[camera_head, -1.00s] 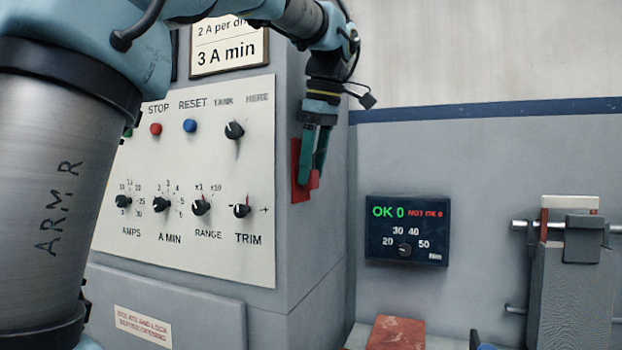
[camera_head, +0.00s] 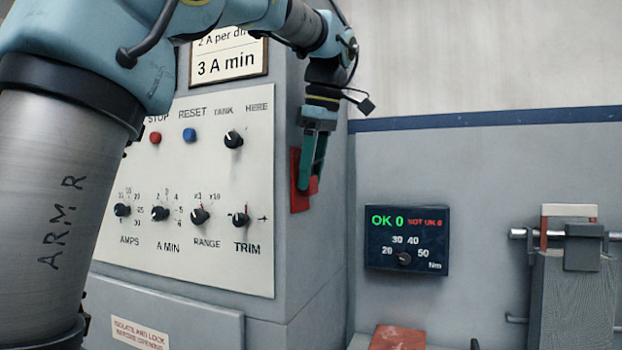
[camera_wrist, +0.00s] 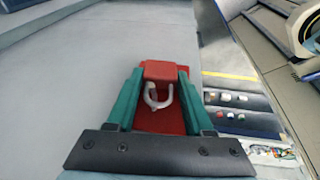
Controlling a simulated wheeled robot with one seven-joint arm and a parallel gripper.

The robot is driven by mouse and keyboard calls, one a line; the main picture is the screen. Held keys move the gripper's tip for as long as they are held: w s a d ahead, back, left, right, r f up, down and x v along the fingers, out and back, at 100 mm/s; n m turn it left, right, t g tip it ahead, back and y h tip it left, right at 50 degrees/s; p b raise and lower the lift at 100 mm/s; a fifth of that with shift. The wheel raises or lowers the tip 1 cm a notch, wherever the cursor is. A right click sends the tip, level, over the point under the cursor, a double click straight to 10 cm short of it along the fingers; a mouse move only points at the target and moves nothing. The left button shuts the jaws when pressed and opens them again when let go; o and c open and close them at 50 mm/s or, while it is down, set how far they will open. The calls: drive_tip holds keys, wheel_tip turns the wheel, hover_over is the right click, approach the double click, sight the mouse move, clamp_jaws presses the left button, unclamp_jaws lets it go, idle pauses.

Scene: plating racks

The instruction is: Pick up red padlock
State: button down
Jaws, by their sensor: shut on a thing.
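The red padlock (camera_wrist: 158,71) has a red body and a pale metal shackle, and shows between the green fingertips of my gripper (camera_wrist: 160,78) in the wrist view. My gripper is shut on the padlock's body. In the head view, my gripper (camera_head: 313,170) points down at the side of the grey cabinet, with the padlock (camera_head: 314,184) at its fingertips. A flat red plate (camera_head: 298,190) is on the cabinet side right behind the padlock; it also shows in the wrist view (camera_wrist: 160,119). I cannot tell whether the shackle still touches a hook or the plate.
The grey cabinet (camera_head: 310,260) carries a panel (camera_head: 180,255) of knobs and buttons. A dark torque display (camera_head: 406,238) is on the wall to the right. A red block (camera_head: 398,338) lies low in front. A grey part hangs on a rail (camera_head: 520,233) at far right.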

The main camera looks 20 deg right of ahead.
drive_tip(key=shift+r, duration=0.35)
drive_tip(key=s+d+b, duration=0.2)
drive_tip(key=s+d, duration=1)
drive_tip(key=d, duration=0.1)
drive_tip(key=shift+s+b, duration=0.15)
drive_tip(key=shift+b, duration=0.2)
drive_tip(key=shift+s+d+f, duration=0.1)
drive_tip(key=shift+s+d, duration=0.2)
drive_tip(key=shift+d, duration=0.1)
drive_tip(key=shift+d+p, duration=0.1)
drive_tip(key=shift+p, duration=0.2)
drive_tip(key=shift+s+d+r+p, duration=0.2)
drive_tip(key=shift+s+d+p, duration=0.3)
drive_tip(key=shift+p, duration=0.1)
drive_tip(key=shift+s+d+r+p, duration=0.2)
drive_tip(key=shift+s+d+p, duration=0.3)
drive_tip(key=shift+p, duration=0.1)
